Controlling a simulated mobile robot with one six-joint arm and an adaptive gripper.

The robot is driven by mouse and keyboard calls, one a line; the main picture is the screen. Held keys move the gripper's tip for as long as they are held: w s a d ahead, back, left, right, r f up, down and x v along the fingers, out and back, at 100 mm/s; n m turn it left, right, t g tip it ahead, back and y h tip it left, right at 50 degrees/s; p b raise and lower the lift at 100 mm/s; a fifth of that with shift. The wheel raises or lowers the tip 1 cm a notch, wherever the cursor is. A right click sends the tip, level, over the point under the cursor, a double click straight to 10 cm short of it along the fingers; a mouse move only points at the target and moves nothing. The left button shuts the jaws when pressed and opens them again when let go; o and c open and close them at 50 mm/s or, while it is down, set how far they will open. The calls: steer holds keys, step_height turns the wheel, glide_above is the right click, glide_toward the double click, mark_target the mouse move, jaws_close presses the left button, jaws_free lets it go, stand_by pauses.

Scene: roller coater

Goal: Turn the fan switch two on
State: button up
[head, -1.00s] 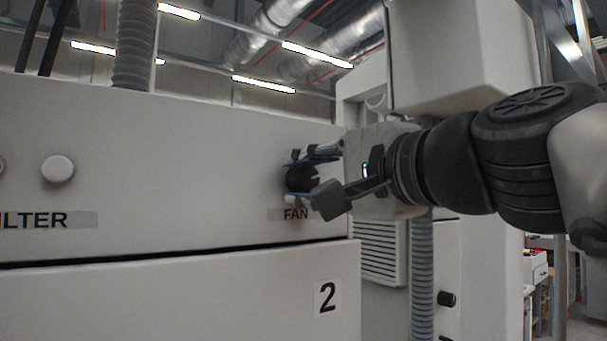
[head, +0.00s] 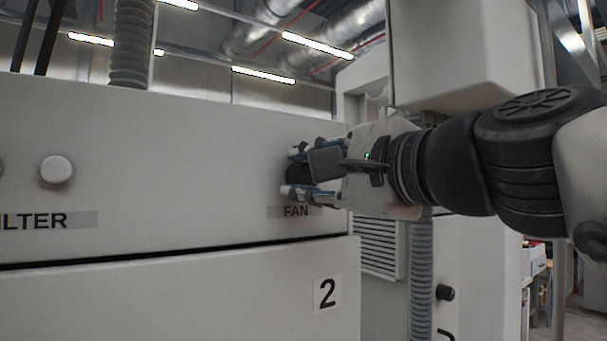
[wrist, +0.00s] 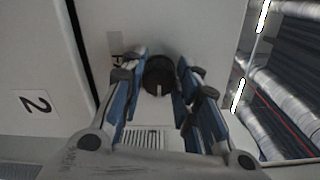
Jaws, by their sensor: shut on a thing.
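The fan switch is a round black knob (head: 299,172) on the light grey panel, above the FAN label (head: 296,212) and above the panel marked 2 (head: 327,294). My gripper (head: 297,171) reaches in from the right, with one finger above the knob and one below it, shut on it. In the wrist view the knob (wrist: 159,74) sits between the blue and grey fingers (wrist: 158,82), with a pale mark on its face toward the bottom of the picture. In the head view my gripper hides part of the knob.
A pale round knob (head: 57,169) is at the left above a partly cut-off label ending in LTER (head: 40,220). A vented grey unit (head: 378,247) with a corrugated hose (head: 421,270) stands behind, below my gripper. A large grey housing (head: 460,50) hangs above my arm.

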steer(key=o, duration=1.1)
steer(key=shift+c, duration=0.2)
steer(key=shift+d, duration=0.1)
steer(key=shift+s+d, duration=0.2)
steer(key=shift+s, duration=0.05)
steer(key=v, duration=0.6)
steer(key=shift+s, duration=0.3)
steer(key=shift+s+d, duration=0.1)
steer(key=shift+d, duration=0.05)
